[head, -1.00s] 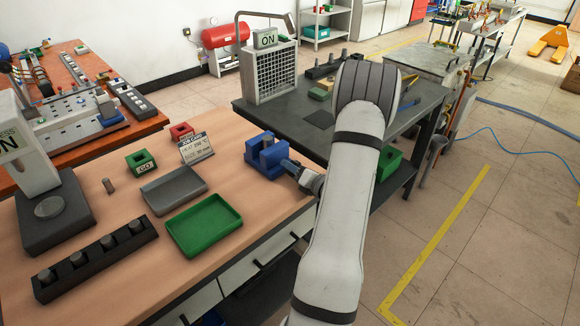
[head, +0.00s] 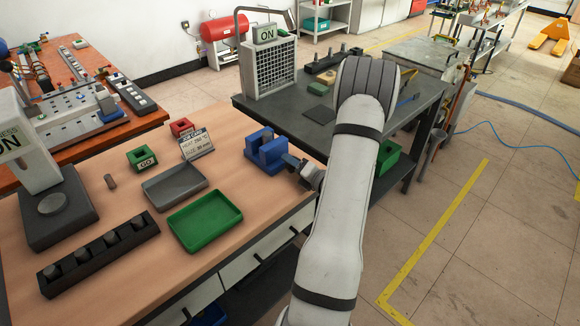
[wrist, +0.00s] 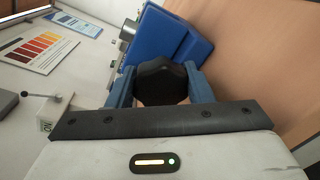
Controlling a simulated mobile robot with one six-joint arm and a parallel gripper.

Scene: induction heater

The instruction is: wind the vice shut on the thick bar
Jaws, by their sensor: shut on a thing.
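The blue vice (head: 266,154) stands at the right edge of the wooden bench, and its blue body also shows in the wrist view (wrist: 172,45). My gripper (wrist: 160,84) is at the vice's near right side, with its two blue-grey fingers on either side of a dark rounded knob (wrist: 162,78). It is shut on this knob, which hides part of the vice. A short grey cylinder (wrist: 128,30) shows beside the vice body in the wrist view. I cannot tell whether it is the thick bar or how wide the jaws stand.
A grey tray (head: 174,186), a green tray (head: 204,221) and a job card (head: 196,146) lie left of the vice. A dark rack (head: 98,258) holds several cylinders. A small brown cylinder (head: 110,181) stands on the bench. The dark table (head: 330,132) is behind my arm.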

